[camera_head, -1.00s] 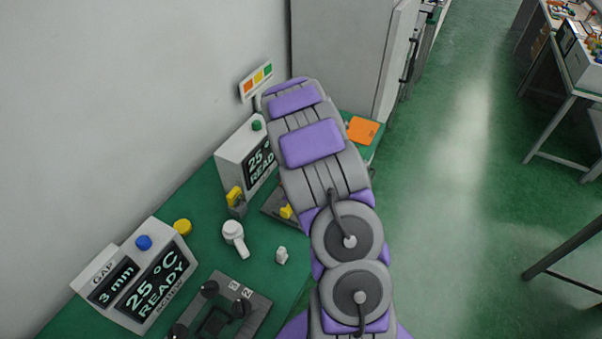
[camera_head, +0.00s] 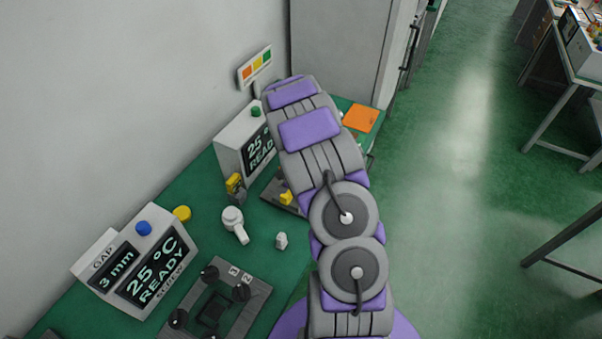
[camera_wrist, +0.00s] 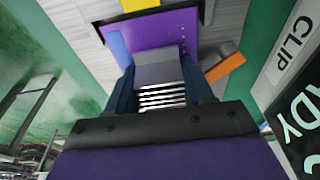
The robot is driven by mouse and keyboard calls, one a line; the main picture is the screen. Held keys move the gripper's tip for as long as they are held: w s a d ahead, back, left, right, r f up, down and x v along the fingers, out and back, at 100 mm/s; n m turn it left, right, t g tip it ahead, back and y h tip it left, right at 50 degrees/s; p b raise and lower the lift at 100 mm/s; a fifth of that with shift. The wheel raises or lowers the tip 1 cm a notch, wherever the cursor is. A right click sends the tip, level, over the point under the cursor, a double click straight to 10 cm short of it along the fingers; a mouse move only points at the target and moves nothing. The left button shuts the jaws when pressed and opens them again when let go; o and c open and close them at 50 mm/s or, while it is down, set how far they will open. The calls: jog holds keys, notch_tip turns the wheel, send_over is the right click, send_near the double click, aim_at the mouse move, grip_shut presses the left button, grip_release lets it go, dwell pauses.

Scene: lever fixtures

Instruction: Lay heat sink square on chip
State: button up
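In the wrist view, the grey finned heat sink (camera_wrist: 160,72) sits between the two dark blue fingers of my gripper (camera_wrist: 160,90). The fingers appear closed against its sides, with its bright fins facing the camera. A purple board (camera_wrist: 150,36) lies just beyond the heat sink. The chip is not visible; the heat sink and gripper cover that part of the board. I cannot tell whether the heat sink touches the board.
A READY display box (camera_head: 245,145) stands beside my arm, and a second, GAP display box (camera_head: 140,260) is nearer. A dark fixture (camera_head: 215,305), a white lever (camera_head: 234,224) and an orange pad (camera_head: 360,117) are on the green bench. An orange bar (camera_wrist: 225,67) lies right of the board.

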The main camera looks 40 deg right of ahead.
jog(key=o, duration=0.5)
jog(key=shift+s+f, duration=0.25)
jog(key=shift+r, duration=0.15)
jog(key=shift+w+r, duration=0.1)
jog(key=shift+r, duration=0.15)
jog(key=a+r+p, duration=0.1)
jog(key=r, duration=0.4)
jog(key=r+p, duration=0.1)
jog(key=r, duration=0.5)
jog(key=s+a+r+p, duration=0.1)
jog(key=r, duration=0.4)
jog(key=shift+a+r, duration=0.3)
jog(key=shift+a, duration=0.05)
